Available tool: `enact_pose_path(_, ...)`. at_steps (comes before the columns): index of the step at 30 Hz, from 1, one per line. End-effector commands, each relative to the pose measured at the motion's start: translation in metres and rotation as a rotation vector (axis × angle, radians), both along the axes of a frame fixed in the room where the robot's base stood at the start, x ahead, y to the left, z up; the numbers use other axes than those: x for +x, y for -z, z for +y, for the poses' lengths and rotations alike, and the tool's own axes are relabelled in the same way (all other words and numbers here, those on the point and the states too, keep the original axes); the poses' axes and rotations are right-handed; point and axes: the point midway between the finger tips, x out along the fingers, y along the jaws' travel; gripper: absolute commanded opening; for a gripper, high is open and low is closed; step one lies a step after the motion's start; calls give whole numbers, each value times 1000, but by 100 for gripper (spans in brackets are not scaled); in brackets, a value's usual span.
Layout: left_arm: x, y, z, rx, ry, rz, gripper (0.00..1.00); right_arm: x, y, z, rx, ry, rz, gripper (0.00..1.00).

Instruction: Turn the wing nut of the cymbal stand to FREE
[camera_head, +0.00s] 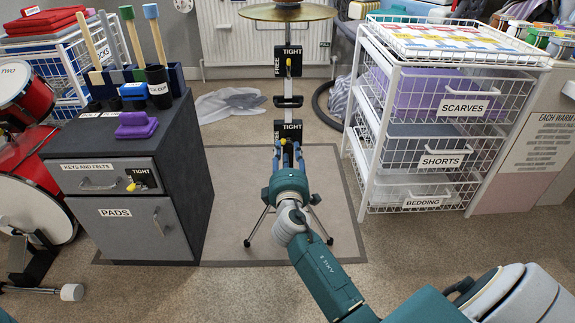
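The cymbal stand (289,88) rises in the middle, with a brass cymbal (288,12) on top and splayed legs on the mat. Its upper black plate reads TIGHT at the top and FREE on the left; a small yellow knob (289,65) there looks upright, toward TIGHT. A lower plate (289,131) also reads TIGHT at the top; its knob is mostly hidden. My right gripper (288,147) is at this lower plate and covers its lower part. Its fingers look slightly apart, but whether they touch or hold anything is unclear. My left gripper is not in view.
A dark cabinet (184,165) with tools on top stands left of the mat (232,215); its drawer has another TIGHT plate. A white wire basket rack (362,150) stands right. Red drums (22,95) are far left. The mat is mostly clear.

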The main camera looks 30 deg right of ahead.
Motion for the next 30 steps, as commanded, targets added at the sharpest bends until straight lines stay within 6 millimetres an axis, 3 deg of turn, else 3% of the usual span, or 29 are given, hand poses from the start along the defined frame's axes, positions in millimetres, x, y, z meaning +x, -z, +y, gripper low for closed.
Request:
enact_pose_path(6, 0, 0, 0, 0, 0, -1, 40, -40, 1, 25, 3, -1, 1, 35)
enact_pose_path(12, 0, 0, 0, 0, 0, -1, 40, -61, 0, 38, 1, -1, 0, 35)
enact_pose_path(30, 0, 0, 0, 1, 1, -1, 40, -65, 0, 41, 1, -1, -1, 35)
